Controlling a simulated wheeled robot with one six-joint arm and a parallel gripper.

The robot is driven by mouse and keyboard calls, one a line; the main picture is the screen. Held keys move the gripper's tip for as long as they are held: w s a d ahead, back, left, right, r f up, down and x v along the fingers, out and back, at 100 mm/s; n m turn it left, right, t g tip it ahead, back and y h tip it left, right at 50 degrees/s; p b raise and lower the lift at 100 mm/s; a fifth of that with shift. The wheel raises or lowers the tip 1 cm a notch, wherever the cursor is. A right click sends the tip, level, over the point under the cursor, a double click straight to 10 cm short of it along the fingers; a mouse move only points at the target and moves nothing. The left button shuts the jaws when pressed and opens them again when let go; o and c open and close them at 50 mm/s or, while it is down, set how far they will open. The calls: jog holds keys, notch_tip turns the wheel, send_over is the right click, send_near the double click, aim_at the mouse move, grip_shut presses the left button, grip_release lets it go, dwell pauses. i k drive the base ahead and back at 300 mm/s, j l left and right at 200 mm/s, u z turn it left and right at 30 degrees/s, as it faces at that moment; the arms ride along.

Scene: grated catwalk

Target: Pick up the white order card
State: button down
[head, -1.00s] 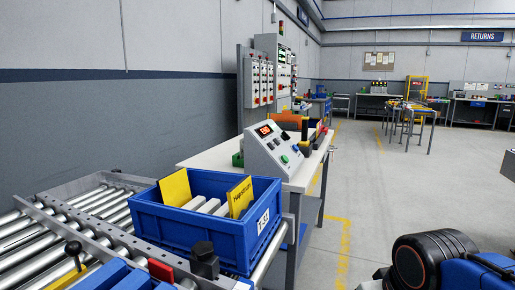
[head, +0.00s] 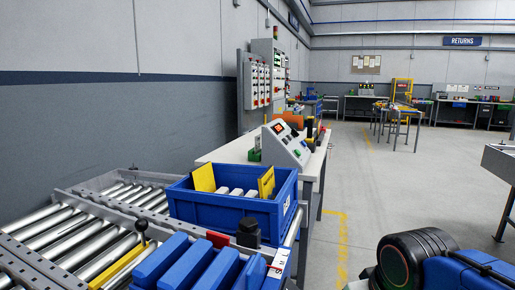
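I cannot clearly make out a white order card. A small white piece with a red mark (head: 275,271) shows at the right end of the blue blocks, at the bottom of the head view; it is too small to identify. The blue crate (head: 225,212) stands on the roller conveyor and holds two yellow cards (head: 204,178) (head: 266,182) and several pale blocks (head: 236,192) between them. My gripper is not in view; only dark and blue parts of my arm show at the lower right.
Several blue blocks (head: 187,265) lie on the roller conveyor (head: 60,225) in front of the crate, near a black knob (head: 248,233) and a lever (head: 141,228). A control box (head: 286,146) stands on the white bench behind. The floor to the right is open (head: 400,190).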

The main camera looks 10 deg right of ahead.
aim_at(256, 137)
jog(key=i+l, duration=0.25)
jog(key=l, duration=0.2)
jog(key=i+l, duration=0.55)
jog(key=l, duration=0.3)
jog(key=i+l, duration=0.3)
jog(key=l, duration=0.15)
jog(key=i+l, duration=0.25)
jog(key=l, duration=0.2)
jog(key=i+l, duration=0.25)
jog(key=l, duration=0.15)
jog(key=i+l, duration=0.3)
jog(key=l, duration=0.15)
